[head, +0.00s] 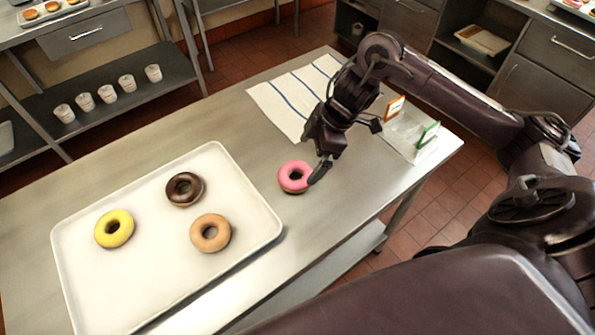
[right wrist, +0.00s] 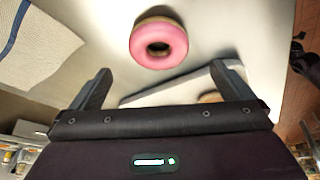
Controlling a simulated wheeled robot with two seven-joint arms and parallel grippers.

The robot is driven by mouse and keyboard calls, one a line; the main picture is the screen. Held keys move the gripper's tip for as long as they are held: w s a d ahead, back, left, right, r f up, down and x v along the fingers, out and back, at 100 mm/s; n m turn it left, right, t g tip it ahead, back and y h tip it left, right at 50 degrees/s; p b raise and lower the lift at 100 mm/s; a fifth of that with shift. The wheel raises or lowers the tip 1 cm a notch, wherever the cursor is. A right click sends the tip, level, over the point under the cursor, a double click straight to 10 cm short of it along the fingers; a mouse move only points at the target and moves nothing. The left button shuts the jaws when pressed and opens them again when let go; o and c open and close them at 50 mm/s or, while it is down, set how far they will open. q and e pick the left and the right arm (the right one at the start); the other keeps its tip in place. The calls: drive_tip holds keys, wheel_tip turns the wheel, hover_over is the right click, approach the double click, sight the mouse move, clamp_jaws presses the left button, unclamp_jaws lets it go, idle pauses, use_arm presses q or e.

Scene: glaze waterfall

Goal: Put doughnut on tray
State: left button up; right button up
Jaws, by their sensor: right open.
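A pink doughnut (head: 295,177) lies on the metal table just right of the white tray (head: 262,222). My right gripper (head: 316,160) is open and above the table, close beside the pink doughnut; one finger overlaps the doughnut's right edge in the head view. In the right wrist view the pink doughnut (right wrist: 159,44) lies ahead of the two spread fingers, not between them. On the tray lie a yellow doughnut (head: 114,229), a dark chocolate doughnut (head: 185,188) and a tan doughnut (head: 210,233). My left gripper is not in view.
A striped white cloth (head: 290,100) lies at the table's back, behind my right gripper. A clear holder with orange and green cards (head: 408,135) stands at the right end. Bare table (head: 240,130) lies between tray and cloth. A shelf with several cups (head: 107,94) stands behind.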

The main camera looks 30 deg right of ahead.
sight(300, 171)
drive_tip(key=shift+d+f+m, duration=0.1)
drive_tip(key=shift+d+m, duration=0.05)
drive_tip(key=shift+m, duration=0.15)
drive_tip(key=shift+f, duration=0.25)
drive_tip(key=p+x, duration=0.2)
drive_tip(key=x, duration=0.4)
drive_tip(key=shift+f, duration=0.25)
drive_tip(key=shift+w+a+f, duration=0.1)
drive_tip(key=shift+a+f, duration=0.15)
drive_tip(key=shift+f, duration=0.1)
drive_tip(key=shift+c, duration=0.4)
drive_tip(key=c, duration=0.9)
drive_tip(key=shift+r, duration=0.15)
